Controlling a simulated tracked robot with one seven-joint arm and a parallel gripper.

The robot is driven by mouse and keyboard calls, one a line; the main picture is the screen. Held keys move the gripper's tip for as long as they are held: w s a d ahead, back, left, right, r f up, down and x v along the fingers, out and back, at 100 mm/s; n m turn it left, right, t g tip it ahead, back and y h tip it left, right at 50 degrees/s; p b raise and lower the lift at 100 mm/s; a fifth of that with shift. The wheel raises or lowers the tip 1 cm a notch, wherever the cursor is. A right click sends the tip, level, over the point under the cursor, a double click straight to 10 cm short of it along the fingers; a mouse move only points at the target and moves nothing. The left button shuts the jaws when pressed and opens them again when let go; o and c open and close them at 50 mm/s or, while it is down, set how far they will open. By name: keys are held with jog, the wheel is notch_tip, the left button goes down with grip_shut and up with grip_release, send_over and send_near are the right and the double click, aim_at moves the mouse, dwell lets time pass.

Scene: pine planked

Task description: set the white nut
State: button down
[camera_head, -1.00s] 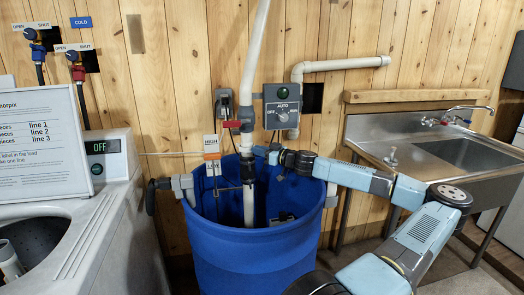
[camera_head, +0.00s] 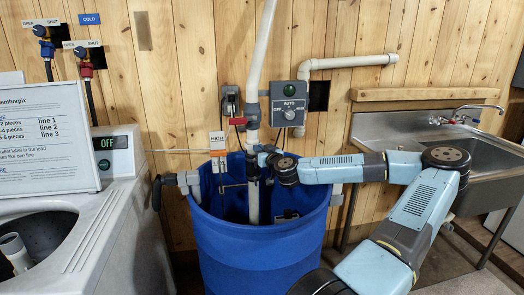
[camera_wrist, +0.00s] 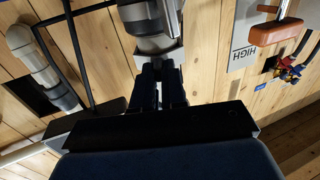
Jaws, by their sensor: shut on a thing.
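The white nut appears to be the pale ring (camera_wrist: 160,50) at my fingertips in the wrist view, below a dark grey pipe fitting. It sits on the upright white pipe (camera_head: 254,105) that runs down into the blue barrel (camera_head: 262,245). My gripper (camera_head: 257,151) reaches the pipe from the right at the barrel's rim in the head view. In the wrist view my gripper (camera_wrist: 161,75) has its two black fingers close together, shut on the pale ring. The nut is mostly hidden by my gripper in the head view.
HIGH and LOW tags (camera_head: 217,142) and a red-handled valve (camera_head: 238,121) are close left of the pipe. A washing machine (camera_head: 95,230) stands left, a steel sink (camera_head: 455,145) right.

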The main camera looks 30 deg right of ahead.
jog(key=shift+a+m+h, duration=0.15)
jog(key=shift+m+h, duration=0.15)
jog(key=shift+h, duration=0.2)
jog(key=c, duration=1.2)
grip_release()
